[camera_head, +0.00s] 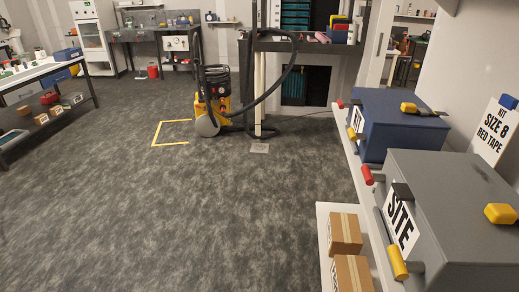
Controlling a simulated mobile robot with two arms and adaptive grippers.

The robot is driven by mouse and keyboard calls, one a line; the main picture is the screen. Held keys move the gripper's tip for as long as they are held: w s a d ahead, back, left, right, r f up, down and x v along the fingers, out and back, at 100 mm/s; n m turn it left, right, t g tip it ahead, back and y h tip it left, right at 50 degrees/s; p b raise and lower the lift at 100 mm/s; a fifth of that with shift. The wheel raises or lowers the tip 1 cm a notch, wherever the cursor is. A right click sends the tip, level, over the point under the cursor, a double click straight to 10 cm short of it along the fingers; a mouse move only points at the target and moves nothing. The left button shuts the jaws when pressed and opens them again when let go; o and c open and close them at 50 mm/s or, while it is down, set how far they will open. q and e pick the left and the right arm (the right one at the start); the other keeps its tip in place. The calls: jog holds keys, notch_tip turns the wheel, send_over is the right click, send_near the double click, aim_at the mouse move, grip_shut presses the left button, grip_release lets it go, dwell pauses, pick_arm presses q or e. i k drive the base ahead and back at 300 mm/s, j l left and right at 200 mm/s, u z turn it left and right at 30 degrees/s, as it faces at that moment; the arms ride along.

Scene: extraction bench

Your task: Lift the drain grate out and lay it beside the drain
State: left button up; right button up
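A small pale square plate (259,148) lies on the grey carpet-like floor at the foot of a light post, right of the yellow vacuum machine. It may be the drain grate, but it is too small to tell, and no opening shows around it. Neither of my grippers is in view.
The yellow vacuum machine (213,96) and its black hose stand close to the plate. Yellow tape (170,121) marks a corner left of it. A grey box (460,215), a blue box (400,115) and cartons (345,232) fill the right. The floor (180,220) ahead is clear.

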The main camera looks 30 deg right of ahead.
aim_at(258, 147)
jog(key=i+j, duration=0.1)
jog(key=i, duration=0.25)
jog(key=i+j, duration=0.15)
jog(key=i, duration=0.15)
jog(key=i+l+z, duration=0.15)
jog(key=i+z, duration=0.2)
jog(key=i, duration=0.25)
jog(key=i+z, duration=0.35)
jog(key=i, duration=0.2)
jog(key=i+j+z, duration=0.2)
jog(key=i+z, duration=0.2)
jog(key=i, duration=1.9)
